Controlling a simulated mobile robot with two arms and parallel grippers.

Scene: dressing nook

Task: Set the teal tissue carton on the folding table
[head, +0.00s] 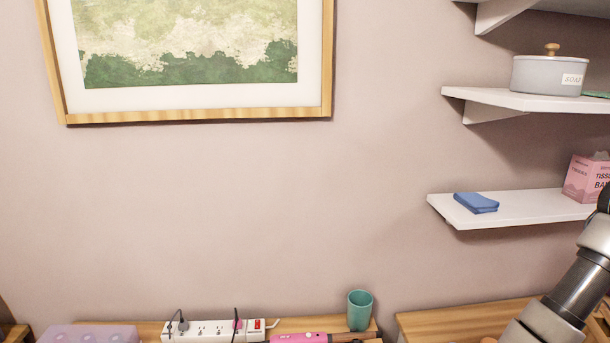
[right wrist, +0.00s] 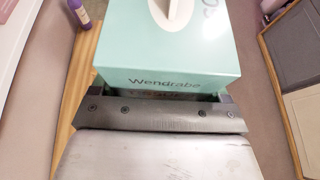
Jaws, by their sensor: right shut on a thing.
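The teal tissue carton (right wrist: 165,62) fills the top middle of the right wrist view, with a white tissue slot on top and dark lettering on its near side. My right gripper (right wrist: 158,97) is shut on the carton; its fingertips are largely hidden. In the head view my right arm comes in at the lower right edge, but its gripper and the carton are out of frame. My left gripper is in neither view. I cannot tell which surface is the folding table.
In the head view, a teal cup (head: 359,311), a power strip (head: 212,330) and a pink tool (head: 300,338) are on a wooden top. Right shelves hold a blue cloth (head: 476,202), a pink tissue box (head: 586,180) and a grey pot (head: 545,76). A purple bottle (right wrist: 78,13) stands left of the carton.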

